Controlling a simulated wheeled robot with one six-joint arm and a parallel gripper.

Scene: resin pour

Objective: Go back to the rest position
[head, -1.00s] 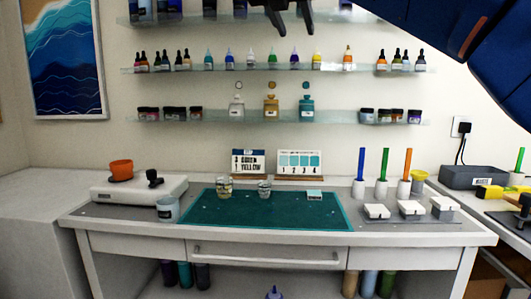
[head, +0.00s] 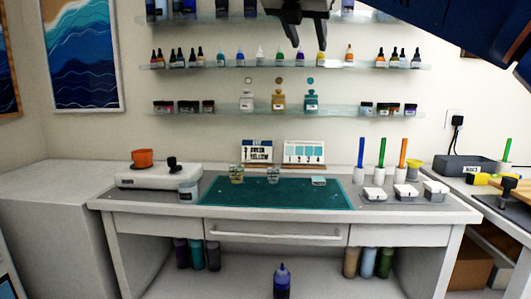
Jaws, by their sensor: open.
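My gripper (head: 308,38) hangs at the top of the head view, in front of the upper shelves. Its two dark fingers point down and stand apart, with nothing between them. My blue arm reaches in from the top right corner. Below it is the workbench with a green mat (head: 300,196). Two clear cups, a left one (head: 236,174) and a right one (head: 273,175), stand on the mat, well below the gripper. A purple bottle (head: 282,281) stands low under the bench.
Glass shelves (head: 270,109) with bottles and jars line the wall. A dark box (head: 468,166) stands on the right-hand table.

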